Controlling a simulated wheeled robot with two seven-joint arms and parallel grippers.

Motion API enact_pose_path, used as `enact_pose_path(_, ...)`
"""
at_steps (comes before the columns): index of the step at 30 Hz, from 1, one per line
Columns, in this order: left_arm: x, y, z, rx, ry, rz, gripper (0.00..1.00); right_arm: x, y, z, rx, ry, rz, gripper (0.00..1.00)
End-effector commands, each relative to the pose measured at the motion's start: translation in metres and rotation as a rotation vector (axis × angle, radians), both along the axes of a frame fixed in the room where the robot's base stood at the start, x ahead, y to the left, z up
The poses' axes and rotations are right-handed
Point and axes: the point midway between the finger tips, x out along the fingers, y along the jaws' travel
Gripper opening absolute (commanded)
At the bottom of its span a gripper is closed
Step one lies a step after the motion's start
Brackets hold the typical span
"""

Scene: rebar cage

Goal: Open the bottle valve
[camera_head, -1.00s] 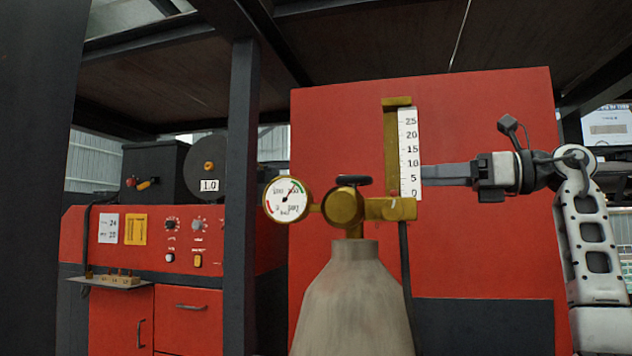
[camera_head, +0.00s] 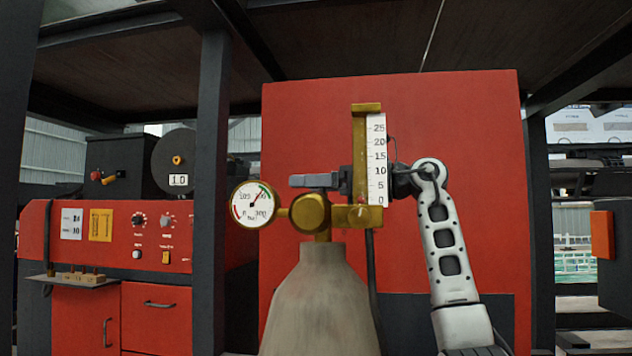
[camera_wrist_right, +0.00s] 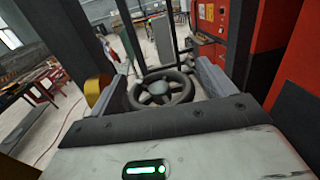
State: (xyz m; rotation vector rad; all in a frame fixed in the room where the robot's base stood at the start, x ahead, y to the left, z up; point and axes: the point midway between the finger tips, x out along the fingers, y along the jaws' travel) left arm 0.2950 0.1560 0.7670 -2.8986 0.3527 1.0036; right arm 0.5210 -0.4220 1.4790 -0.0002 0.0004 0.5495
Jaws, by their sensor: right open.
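A grey gas bottle (camera_head: 320,300) stands upright in front of me. On its top is a brass valve body (camera_head: 311,212) with a round gauge (camera_head: 254,203) at left and a ruled flow scale (camera_head: 377,160) at right. The dark valve handwheel shows in the right wrist view (camera_wrist_right: 162,90), between the two spread fingers of my right gripper (camera_wrist_right: 160,75). In the head view my right gripper (camera_head: 305,181) reaches in from the right behind the scale, at handwheel height, and mostly hides the wheel. I cannot tell whether the fingers touch it. My left gripper is out of view.
A red panel (camera_head: 450,120) stands behind the bottle. A dark post (camera_head: 211,180) and a red control cabinet (camera_head: 85,310) with knobs are at left. A dark hose (camera_head: 374,280) hangs beside the bottle. The brass bracket (camera_head: 359,140) and scale stand close to my right arm.

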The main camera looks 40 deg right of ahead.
Motion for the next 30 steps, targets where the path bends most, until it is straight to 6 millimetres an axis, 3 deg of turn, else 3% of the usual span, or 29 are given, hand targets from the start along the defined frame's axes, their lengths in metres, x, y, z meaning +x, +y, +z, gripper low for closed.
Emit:
enact_pose_path(6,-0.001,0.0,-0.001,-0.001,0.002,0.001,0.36,0.0,0.0,0.0,0.0,0.0,0.0,0.82)
enact_pose_path(11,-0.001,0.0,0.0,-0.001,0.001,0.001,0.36,0.0,0.0,0.0,0.0,0.0,0.0,0.41)
enact_pose_path(12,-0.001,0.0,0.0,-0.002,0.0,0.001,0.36,0.0,0.0,0.0,0.0,0.0,0.0,0.38)
enact_pose_path(22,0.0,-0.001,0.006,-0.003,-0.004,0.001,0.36,0.0,0.0,0.001,0.003,0.002,0.043,0.38)
enact_pose_path(30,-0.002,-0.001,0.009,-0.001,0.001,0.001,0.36,-0.002,0.0,0.002,0.005,0.001,0.206,0.38)
